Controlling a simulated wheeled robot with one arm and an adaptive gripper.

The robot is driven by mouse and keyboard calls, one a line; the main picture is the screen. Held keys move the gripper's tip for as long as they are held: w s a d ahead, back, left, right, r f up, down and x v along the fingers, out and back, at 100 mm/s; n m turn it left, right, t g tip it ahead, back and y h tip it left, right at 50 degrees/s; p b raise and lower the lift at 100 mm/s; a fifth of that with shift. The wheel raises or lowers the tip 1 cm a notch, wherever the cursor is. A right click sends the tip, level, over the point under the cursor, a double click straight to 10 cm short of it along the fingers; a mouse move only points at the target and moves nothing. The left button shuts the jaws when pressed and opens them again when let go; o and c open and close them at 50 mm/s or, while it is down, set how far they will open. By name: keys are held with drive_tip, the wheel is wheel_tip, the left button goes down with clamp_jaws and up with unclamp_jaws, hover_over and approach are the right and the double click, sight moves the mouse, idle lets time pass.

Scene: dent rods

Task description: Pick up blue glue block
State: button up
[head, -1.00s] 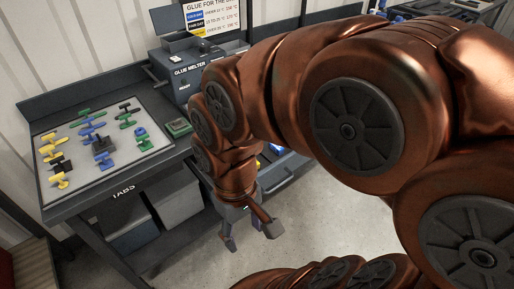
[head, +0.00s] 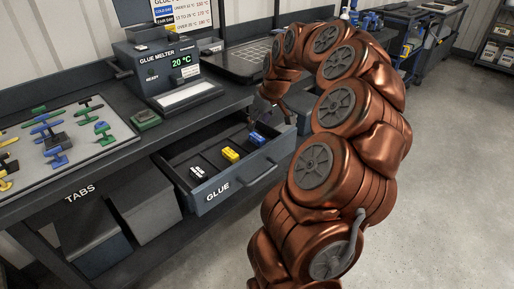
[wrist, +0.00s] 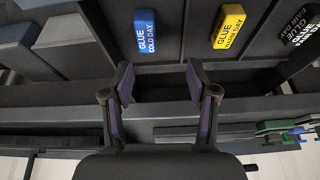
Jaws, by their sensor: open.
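The blue glue block (head: 257,138) lies in the open drawer labelled GLUE (head: 219,190), in its right compartment in the head view. In the wrist view the blue block (wrist: 145,31) reads "GLUE COLD DAY" and lies beyond my fingertips, a little left of the middle between them. My gripper (wrist: 160,84) is open and empty, apart from the block.
A yellow block (head: 230,154) and a black block (head: 198,172) lie in neighbouring drawer compartments, with dividers between. The glue melter (head: 165,75) stands on the bench behind, reading 20 °C. A board of coloured tabs (head: 62,168) is at left. Drawer walls surround the blocks.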

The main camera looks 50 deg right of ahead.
sight(258, 137)
drive_tip(key=d, duration=0.1)
drive_tip(key=f, duration=0.1)
drive_tip(key=d, duration=0.1)
drive_tip(key=shift+s+d+f, duration=0.2)
drive_tip(key=shift+d+f, duration=0.05)
drive_tip(key=shift+d, duration=0.1)
drive_tip(key=shift+a+x, duration=0.15)
drive_tip(key=shift+x, duration=1.7)
drive_tip(key=shift+a+x, duration=0.15)
drive_tip(key=shift+x, duration=1.7)
clamp_jaws()
